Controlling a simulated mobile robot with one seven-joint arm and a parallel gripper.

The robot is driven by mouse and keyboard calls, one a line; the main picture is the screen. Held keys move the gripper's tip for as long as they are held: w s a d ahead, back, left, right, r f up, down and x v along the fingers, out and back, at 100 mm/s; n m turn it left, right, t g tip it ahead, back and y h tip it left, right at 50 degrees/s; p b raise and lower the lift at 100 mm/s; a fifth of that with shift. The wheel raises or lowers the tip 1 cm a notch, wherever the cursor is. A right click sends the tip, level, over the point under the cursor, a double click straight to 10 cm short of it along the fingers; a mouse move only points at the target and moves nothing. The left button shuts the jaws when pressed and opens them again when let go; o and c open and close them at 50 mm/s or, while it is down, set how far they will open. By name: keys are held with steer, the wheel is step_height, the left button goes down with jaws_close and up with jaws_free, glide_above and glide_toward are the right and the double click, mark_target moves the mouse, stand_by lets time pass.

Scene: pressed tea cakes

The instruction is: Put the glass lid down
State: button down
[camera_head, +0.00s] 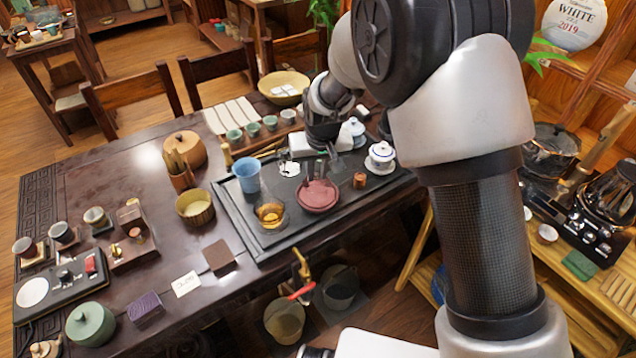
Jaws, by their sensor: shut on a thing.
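My gripper (326,148) hangs over the back part of the dark tea tray (238,222), pointing down, just behind a round red-brown dish (318,196). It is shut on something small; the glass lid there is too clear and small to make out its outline. A glass vessel with amber tea (270,214) stands on the tray to the front left, apart from my gripper. A blue cup (246,174) stands at the tray's left side.
A white gaiwan with a lid (381,156) stands on a saucer to the right. A small brown cup (360,181) is near it. Several green cups (252,130) line the back. The tray's front right has free room.

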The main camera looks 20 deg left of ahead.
mark_target(318, 181)
steer(key=shift+f, duration=1.85)
steer(key=shift+f, duration=0.1)
steer(key=shift+f+b, duration=0.15)
steer(key=shift+b, duration=0.2)
steer(key=c, duration=1.6)
jaws_free()
steer(key=shift+c, duration=0.2)
steer(key=shift+r, duration=0.2)
